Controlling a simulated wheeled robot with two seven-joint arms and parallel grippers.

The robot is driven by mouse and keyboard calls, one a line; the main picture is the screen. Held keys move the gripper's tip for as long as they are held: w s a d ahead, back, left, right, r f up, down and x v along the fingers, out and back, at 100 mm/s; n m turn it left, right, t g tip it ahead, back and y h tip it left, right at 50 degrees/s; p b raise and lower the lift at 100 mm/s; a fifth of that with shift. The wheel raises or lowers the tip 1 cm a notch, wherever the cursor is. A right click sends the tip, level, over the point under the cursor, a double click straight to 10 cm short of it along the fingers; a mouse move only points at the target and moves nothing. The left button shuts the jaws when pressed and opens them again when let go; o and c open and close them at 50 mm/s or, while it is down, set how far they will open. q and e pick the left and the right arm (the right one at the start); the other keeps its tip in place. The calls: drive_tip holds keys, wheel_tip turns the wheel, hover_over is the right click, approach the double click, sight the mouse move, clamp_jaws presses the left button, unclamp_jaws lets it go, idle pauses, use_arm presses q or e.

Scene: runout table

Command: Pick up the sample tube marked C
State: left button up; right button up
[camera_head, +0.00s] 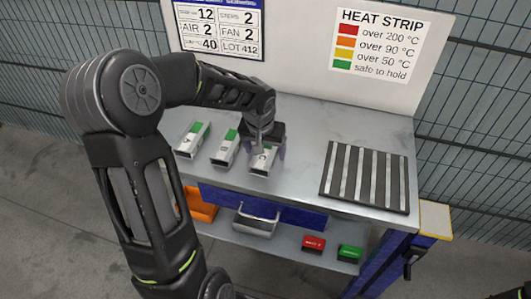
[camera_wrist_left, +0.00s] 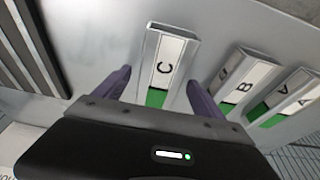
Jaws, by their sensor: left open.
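The sample tube marked C (camera_wrist_left: 166,62) is a square metal tube with a white label and a green strip, lying on the table in the left wrist view. It is the rightmost of three tubes in the head view (camera_head: 263,162). My left gripper (camera_head: 268,150) is over it, partly hiding it. In the left wrist view, the open fingers (camera_wrist_left: 158,82) stand one on each side of tube C, with visible gaps. The tubes marked B (camera_wrist_left: 238,85) and A (camera_wrist_left: 284,98) lie beside it, also with green strips.
A dark slatted mat (camera_head: 365,178) lies on the right of the metal table (camera_head: 300,140). A heat strip sign (camera_head: 378,42) stands behind, with green meaning safe to hold.

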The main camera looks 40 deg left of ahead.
use_arm(q)
drive_tip(key=shift+c, duration=0.2)
drive_tip(key=c, duration=1.6)
drive_tip(key=shift+r, duration=0.15)
wheel_tip(320, 180, up, 10)
drive_tip(key=shift+b, duration=0.4)
